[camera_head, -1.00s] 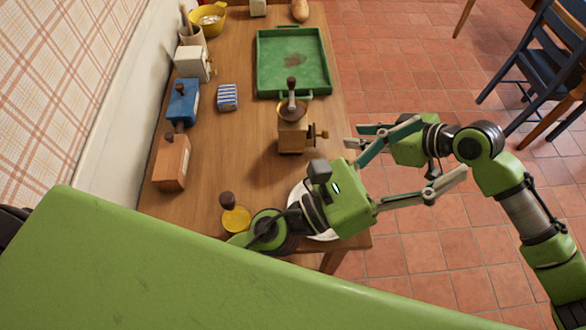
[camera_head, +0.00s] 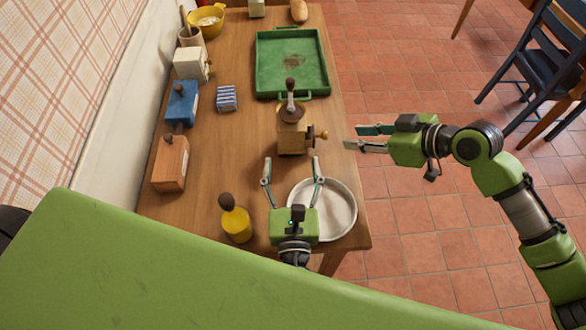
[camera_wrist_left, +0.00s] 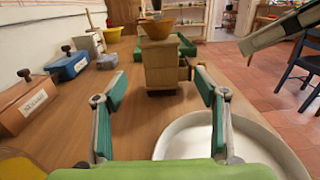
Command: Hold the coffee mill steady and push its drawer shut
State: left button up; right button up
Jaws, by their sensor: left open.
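The coffee mill (camera_head: 291,140) is a light wooden box with a brown bowl and a dark-knobbed crank on top. It stands upright on the table. Its drawer (camera_head: 314,136) sticks out on the right, with a round wooden knob. My left gripper (camera_head: 292,165) is open, short of the mill's near side, its fingers pointing at the mill without touching. The left wrist view shows the mill (camera_wrist_left: 160,64) ahead between the spread fingers. My right gripper (camera_head: 352,137) is open and empty, to the right of the drawer knob, fingers pointing left at it, with a gap between.
A white round dish (camera_head: 338,212) lies beside my left gripper. A yellow bottle-like mill (camera_head: 236,224) stands to its left. A green tray (camera_head: 262,70) lies beyond the mill. Wooden (camera_head: 170,165), blue (camera_head: 181,102) and white (camera_head: 188,64) boxes line the wall.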

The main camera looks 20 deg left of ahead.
aim_at(291, 125)
pick_arm(q)
jog(key=x, duration=1.3)
jog(key=shift+d, duration=0.1)
jog(key=c, duration=1.6)
